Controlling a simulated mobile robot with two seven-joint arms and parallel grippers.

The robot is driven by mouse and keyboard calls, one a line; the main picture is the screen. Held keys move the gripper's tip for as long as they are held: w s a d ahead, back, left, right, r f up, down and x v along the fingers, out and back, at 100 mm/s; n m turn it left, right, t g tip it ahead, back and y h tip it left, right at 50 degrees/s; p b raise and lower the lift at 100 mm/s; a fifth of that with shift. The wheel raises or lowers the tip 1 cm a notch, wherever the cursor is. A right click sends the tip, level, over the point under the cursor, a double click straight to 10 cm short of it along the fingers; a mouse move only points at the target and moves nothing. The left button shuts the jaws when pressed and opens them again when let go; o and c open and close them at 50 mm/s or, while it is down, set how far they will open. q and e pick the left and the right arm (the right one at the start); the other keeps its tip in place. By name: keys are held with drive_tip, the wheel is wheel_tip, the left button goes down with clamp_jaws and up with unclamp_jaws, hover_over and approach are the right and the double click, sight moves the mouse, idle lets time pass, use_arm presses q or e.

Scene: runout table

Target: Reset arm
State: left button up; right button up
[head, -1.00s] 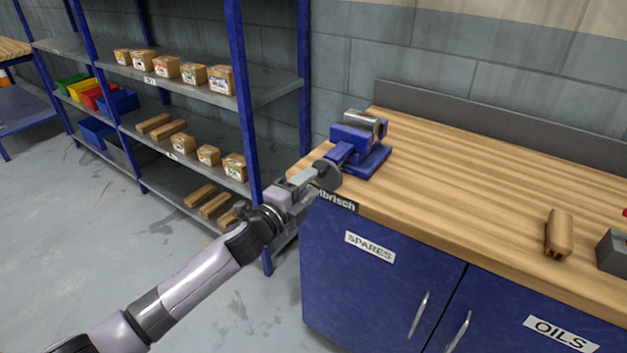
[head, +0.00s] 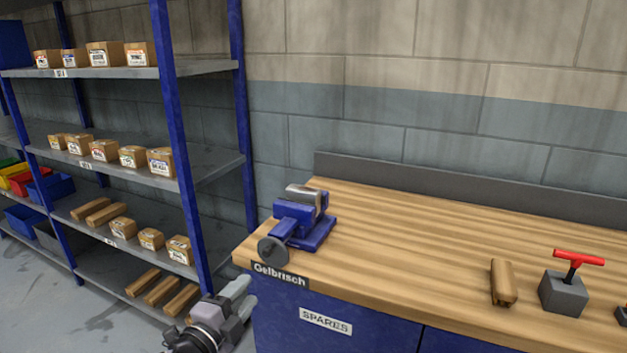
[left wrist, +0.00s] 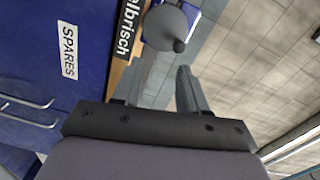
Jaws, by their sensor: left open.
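My left gripper (head: 240,299) is at the bottom of the head view, beside the front left corner of the workbench and below its top. It is open, with nothing between its fingers. It also shows in the left wrist view (left wrist: 155,88), with the round end of the vise handle beyond the fingers. The blue vise (head: 305,222) stands on the bench's left end, apart from the gripper. My right gripper is in neither view.
The wooden bench top (head: 420,255) carries a wooden block (head: 503,283) and a grey block (head: 565,293) with a red T-handle. Blue-posted shelving (head: 205,170) with small boxes stands at left. The bench front (head: 275,320) is close to my left gripper.

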use_arm(q)
drive_tip(key=s+a+f+n+g+y, duration=0.1)
drive_tip(key=s+f+n+g, duration=0.1)
drive_tip(key=s+f+n, duration=0.4)
drive_tip(key=s+a+f+n+g+y, duration=0.1)
drive_tip(key=s+f+n, duration=0.4)
drive_tip(key=s, duration=0.7)
drive_tip(key=s+a+f+n+g+y, duration=0.1)
drive_tip(key=s+f+n+g, duration=0.2)
drive_tip(key=s+f+n, duration=0.3)
drive_tip(key=s+f, duration=0.2)
drive_tip(key=s, duration=0.1)
drive_tip(key=shift+s+n, duration=0.25)
drive_tip(key=shift+n, duration=0.05)
drive_tip(key=shift+w+a+f, duration=0.1)
drive_tip(key=shift+a, duration=0.05)
